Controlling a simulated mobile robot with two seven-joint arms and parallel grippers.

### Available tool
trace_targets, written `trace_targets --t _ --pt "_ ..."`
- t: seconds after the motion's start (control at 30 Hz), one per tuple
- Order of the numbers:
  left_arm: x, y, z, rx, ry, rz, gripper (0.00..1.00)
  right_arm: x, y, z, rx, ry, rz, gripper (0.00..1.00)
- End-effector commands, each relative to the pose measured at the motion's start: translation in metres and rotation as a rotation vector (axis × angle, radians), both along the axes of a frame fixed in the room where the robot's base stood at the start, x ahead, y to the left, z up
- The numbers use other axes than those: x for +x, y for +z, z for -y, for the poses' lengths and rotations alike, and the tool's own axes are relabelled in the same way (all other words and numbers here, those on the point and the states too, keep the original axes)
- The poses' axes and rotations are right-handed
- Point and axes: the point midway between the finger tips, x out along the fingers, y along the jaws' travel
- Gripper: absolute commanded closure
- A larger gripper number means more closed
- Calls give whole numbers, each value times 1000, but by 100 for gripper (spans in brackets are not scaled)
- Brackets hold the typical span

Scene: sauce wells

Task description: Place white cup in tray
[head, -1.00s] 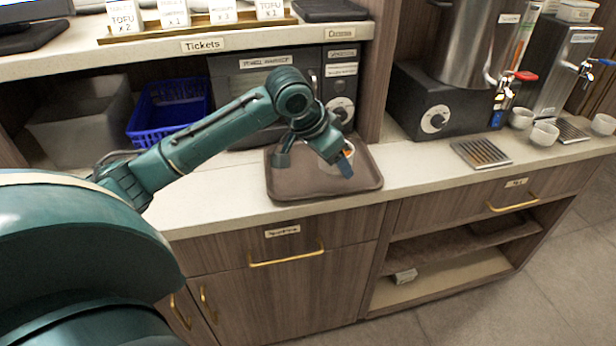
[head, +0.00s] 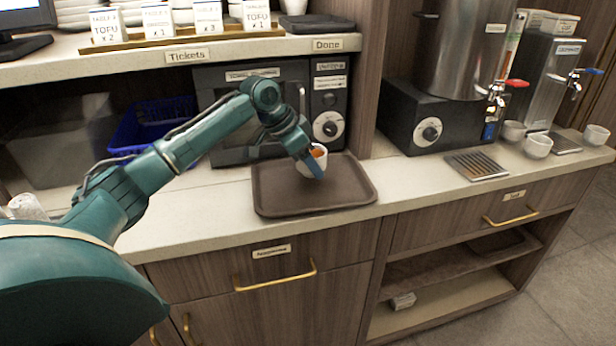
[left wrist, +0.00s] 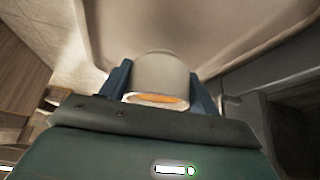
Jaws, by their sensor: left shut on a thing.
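The white cup (head: 318,154) holds something orange and is at the tip of my left gripper (head: 314,166), over the back part of the brown tray (head: 276,206). In the left wrist view the cup (left wrist: 162,74) sits between the two blue fingers (left wrist: 160,90), which are shut on it. The tray (left wrist: 235,30) shows beyond the cup. I cannot tell whether the cup's base touches the tray. The tray lies on the counter and is otherwise empty. My right gripper is not in view.
A dark microwave-like appliance (head: 240,75) stands behind the tray. A blue basket (head: 140,135) is at its left. Several white cups (head: 538,146), a drip grate (head: 476,165) and drink dispensers (head: 455,50) are at the right. Counter left of the tray (head: 215,195) is clear.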

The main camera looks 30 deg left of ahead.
Motion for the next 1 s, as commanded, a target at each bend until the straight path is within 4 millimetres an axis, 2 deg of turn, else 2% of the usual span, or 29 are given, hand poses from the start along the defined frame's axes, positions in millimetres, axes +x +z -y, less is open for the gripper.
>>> trace_targets --t 0.3,0.67,0.7,0.93,1.0 --pt "0 -37 -1 0 2 -1 71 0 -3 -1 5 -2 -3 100" --pt "0 -40 0 0 1 1 71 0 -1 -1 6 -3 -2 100" --pt "0 -42 0 0 1 -1 37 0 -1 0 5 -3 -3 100" --pt "0 -42 0 0 1 0 18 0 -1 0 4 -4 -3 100" --pt "0 -41 0 0 1 0 17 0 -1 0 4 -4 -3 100"
